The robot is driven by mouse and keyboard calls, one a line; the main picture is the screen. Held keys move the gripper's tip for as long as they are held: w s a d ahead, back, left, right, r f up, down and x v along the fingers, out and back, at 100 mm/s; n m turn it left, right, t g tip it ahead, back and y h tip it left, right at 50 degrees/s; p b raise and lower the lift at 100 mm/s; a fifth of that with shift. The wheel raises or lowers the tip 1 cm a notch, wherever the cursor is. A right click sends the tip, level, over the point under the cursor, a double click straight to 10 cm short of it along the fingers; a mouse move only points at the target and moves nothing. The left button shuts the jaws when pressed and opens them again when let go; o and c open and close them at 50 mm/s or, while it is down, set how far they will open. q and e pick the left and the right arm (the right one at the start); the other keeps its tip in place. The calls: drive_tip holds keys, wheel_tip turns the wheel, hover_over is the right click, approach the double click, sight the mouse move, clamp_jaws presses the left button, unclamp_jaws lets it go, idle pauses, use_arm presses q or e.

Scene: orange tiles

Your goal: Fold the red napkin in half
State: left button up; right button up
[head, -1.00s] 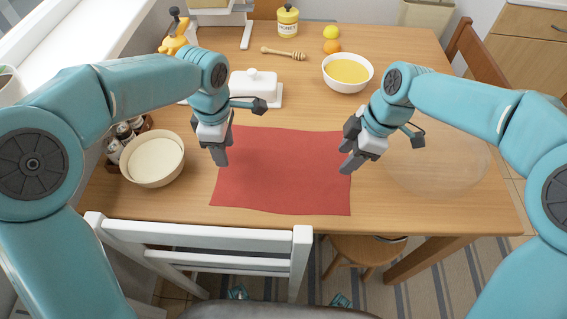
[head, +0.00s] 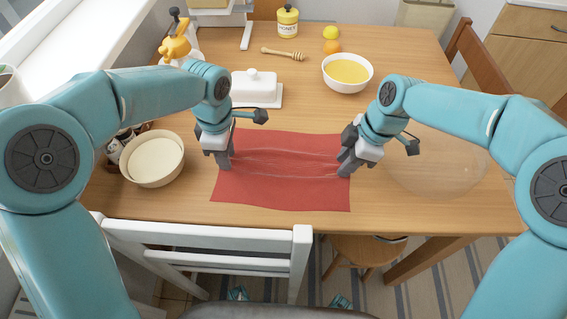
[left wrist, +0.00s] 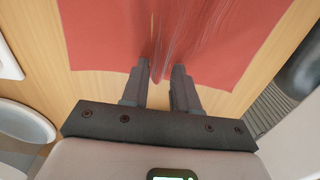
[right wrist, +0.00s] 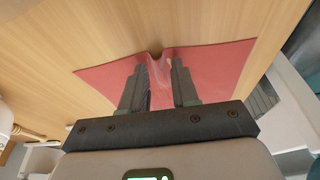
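The red napkin (head: 285,190) lies on the wooden table, with fine creases running across it between my two grippers. My left gripper (head: 227,166) is at its left edge. In the left wrist view, the fingers (left wrist: 161,75) have a small bunch of the napkin (left wrist: 215,40) gathered between them. My right gripper (head: 344,173) is at its right edge. In the right wrist view, the napkin (right wrist: 215,65) puckers into a ridge between the fingers (right wrist: 158,75). Both grippers are low, at table height. The fingers hide the pinched cloth in the head view.
A cream bowl (head: 152,160) stands left of the napkin. A butter dish (head: 257,88) and a yellow-filled bowl (head: 347,72) stand behind it. A clear round plate (head: 435,165) is at right. A white chair (head: 205,235) stands at the front edge.

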use_arm(q)
clamp_jaws()
use_arm(e)
drive_tip(key=shift+f, duration=0.1)
clamp_jaws()
